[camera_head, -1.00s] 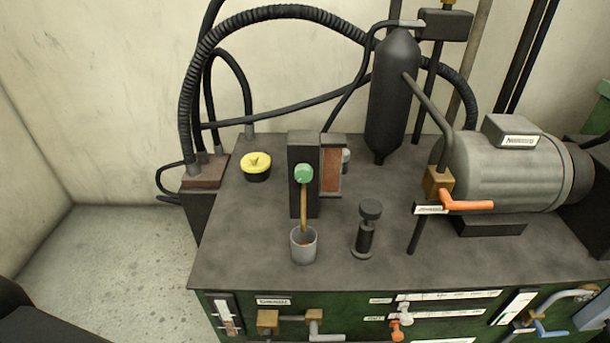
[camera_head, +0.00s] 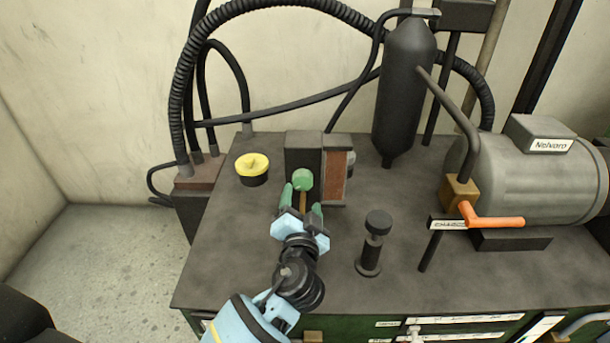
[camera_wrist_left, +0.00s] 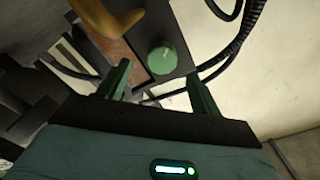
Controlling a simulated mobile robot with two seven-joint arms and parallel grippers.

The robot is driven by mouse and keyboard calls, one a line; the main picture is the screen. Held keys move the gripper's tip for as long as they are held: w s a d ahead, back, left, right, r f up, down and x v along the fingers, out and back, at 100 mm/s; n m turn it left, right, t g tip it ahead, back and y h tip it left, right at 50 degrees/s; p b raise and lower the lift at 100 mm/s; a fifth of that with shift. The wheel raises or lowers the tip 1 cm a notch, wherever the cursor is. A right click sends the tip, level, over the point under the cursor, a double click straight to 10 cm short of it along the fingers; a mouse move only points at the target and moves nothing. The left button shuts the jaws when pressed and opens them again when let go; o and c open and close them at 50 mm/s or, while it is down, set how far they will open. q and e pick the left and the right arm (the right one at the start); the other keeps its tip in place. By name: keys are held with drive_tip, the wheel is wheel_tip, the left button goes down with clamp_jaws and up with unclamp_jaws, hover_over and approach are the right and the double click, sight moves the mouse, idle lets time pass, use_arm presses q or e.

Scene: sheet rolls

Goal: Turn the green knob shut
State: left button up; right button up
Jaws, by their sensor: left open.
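The green knob (camera_head: 303,180) is on the front of a dark upright block (camera_head: 303,150) on the bench. It also shows in the left wrist view (camera_wrist_left: 162,60), round with a pale mark on its face. My left gripper (camera_head: 300,200) is open, its two green fingers pointing at the knob from the front. In the left wrist view the fingertips (camera_wrist_left: 158,78) are spread on either side and a little short of the knob; I see no contact. A brass spout (camera_head: 303,202) below the knob is partly hidden by the gripper. My right gripper is not in view.
A yellow cap (camera_head: 252,168) stands left of the block. A black plunger post (camera_head: 373,240) stands to the right, near an orange-handled valve (camera_head: 490,219) and a grey motor (camera_head: 530,180). A dark cylinder (camera_head: 404,90) rises behind. The bench's front left is clear.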

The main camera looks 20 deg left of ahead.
sight(303, 184)
use_arm(q)
drive_tip(key=shift+w, duration=0.1)
drive_tip(key=shift+s+d+r, duration=0.1)
drive_tip(key=shift+s+r, duration=0.15)
drive_tip(key=shift+s, duration=0.05)
drive_tip(key=shift+s+r, duration=0.1)
drive_tip(key=shift+r, duration=0.05)
drive_tip(key=shift+x, duration=1.05)
drive_tip(key=x, duration=0.4)
drive_tip(key=shift+w, duration=0.75)
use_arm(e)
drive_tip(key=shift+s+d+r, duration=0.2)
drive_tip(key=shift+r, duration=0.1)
use_arm(q)
drive_tip(key=shift+c, duration=0.5)
